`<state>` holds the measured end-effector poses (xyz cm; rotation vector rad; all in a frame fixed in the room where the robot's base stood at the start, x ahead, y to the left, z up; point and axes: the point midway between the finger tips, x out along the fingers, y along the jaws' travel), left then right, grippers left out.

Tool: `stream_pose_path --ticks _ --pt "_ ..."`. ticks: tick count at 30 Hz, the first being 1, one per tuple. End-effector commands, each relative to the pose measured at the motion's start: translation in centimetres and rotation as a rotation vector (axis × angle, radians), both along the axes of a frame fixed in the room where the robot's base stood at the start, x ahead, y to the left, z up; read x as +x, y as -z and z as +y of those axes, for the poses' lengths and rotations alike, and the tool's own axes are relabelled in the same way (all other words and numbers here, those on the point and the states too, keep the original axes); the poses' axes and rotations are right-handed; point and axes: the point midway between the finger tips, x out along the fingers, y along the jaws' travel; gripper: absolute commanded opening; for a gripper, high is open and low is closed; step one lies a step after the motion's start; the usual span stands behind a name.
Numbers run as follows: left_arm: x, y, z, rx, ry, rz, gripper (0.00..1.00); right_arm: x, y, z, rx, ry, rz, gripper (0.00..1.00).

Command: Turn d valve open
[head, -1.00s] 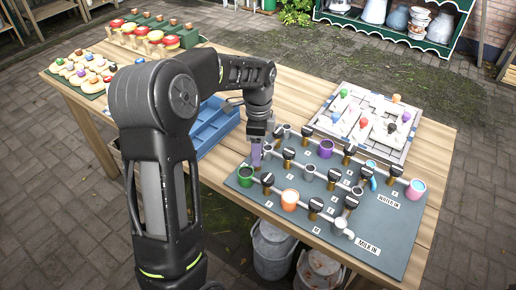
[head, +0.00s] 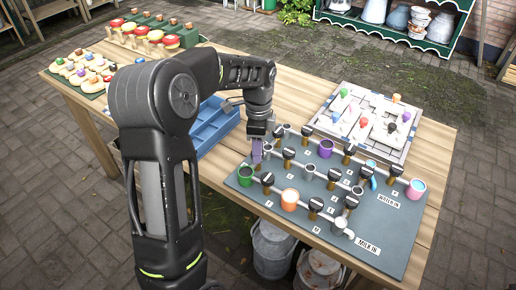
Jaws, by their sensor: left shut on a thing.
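A dark grey board (head: 372,240) carries pipes, black-handled valves and colored cups on the table. My left gripper (head: 257,156) is at the board's back left edge, pointing down, shut on what looks like a valve there. Its fingers and my wrist hide most of that valve, and I cannot read its letter. Other black valve handles show, such as one near the middle (head: 289,153) and one at the front (head: 316,204). The small letter labels are too small to read surely. My right gripper is not in view.
A green cup (head: 245,175) and an orange cup (head: 290,199) stand close to my gripper. A blue tray (head: 212,127) lies to the left, a white maze board (head: 365,122) behind. Buckets (head: 272,250) stand below the table's front edge.

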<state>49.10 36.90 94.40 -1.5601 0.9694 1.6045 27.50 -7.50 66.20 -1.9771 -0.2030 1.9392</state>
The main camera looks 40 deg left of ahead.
Motion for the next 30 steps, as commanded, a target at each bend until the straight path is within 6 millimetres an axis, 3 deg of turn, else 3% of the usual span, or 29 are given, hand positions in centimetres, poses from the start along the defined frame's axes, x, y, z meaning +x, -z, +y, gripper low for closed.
stream_pose_path --ticks 11,30 --pt "0.06 -0.04 0.00 -0.001 -0.154 -0.002 0.00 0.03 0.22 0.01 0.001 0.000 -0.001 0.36" --pt "0.09 -0.05 0.17 0.000 -0.731 -0.002 0.00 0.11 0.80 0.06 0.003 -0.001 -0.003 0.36"
